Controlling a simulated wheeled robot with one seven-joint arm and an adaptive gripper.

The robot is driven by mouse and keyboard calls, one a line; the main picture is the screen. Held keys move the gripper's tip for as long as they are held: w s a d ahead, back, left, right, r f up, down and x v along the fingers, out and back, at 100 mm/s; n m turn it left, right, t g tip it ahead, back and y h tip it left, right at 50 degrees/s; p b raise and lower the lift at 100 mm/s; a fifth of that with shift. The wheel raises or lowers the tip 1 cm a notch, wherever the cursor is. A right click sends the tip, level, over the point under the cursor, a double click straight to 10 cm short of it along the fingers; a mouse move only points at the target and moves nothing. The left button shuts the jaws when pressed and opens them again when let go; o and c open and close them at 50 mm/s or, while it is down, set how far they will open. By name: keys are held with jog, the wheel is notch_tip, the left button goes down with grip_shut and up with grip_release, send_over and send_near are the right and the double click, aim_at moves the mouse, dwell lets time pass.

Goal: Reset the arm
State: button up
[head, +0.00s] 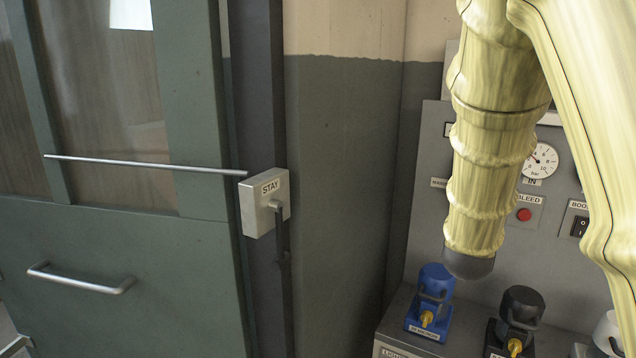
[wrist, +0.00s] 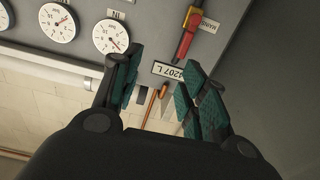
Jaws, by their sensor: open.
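My arm, in a pale yellow ribbed cover, comes down from the top right in the head view. It bends, and one section hangs down to a dark grey end in front of the grey panel. My gripper's fingers cannot be made out there. In the wrist view my gripper (wrist: 165,66) has its two teal-padded fingers apart. Nothing is held between them.
A grey panel (head: 425,225) carries a gauge (head: 541,161) and a red BLEED button (head: 524,214). Blue (head: 436,285) and black (head: 521,305) capped units stand below my arm. A green door (head: 130,270) with a STAY box (head: 264,202) and thin rod (head: 145,164) is at left.

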jog(key=s+a+f+n+g+y, duration=0.15)
jog(key=s+f, duration=0.25)
jog(key=f, duration=0.9)
jog(key=s+a+f+n+g+y, duration=0.1)
jog(key=s+a+f+g+y, duration=0.3)
jog(key=f, duration=0.9)
jog(key=s+f+n+g, duration=0.15)
jog(key=s+f, duration=0.35)
jog(key=f, duration=0.8)
jog(key=s+a+f+g+y, duration=0.1)
jog(key=s+a+f+g, duration=0.1)
jog(key=s+f, duration=0.5)
jog(key=s+a+f+n+g+y, duration=0.1)
jog(key=s+a+f+g, duration=0.2)
jog(key=s+f, duration=0.4)
jog(key=s+a+f+g+y, duration=0.1)
jog(key=s+a+f+g, duration=0.2)
jog(key=s+f, duration=0.5)
jog(key=s, duration=1.1)
jog(key=shift+g+y, duration=0.3)
jog(key=shift+y, duration=0.05)
jog(key=shift+w+a, duration=0.1)
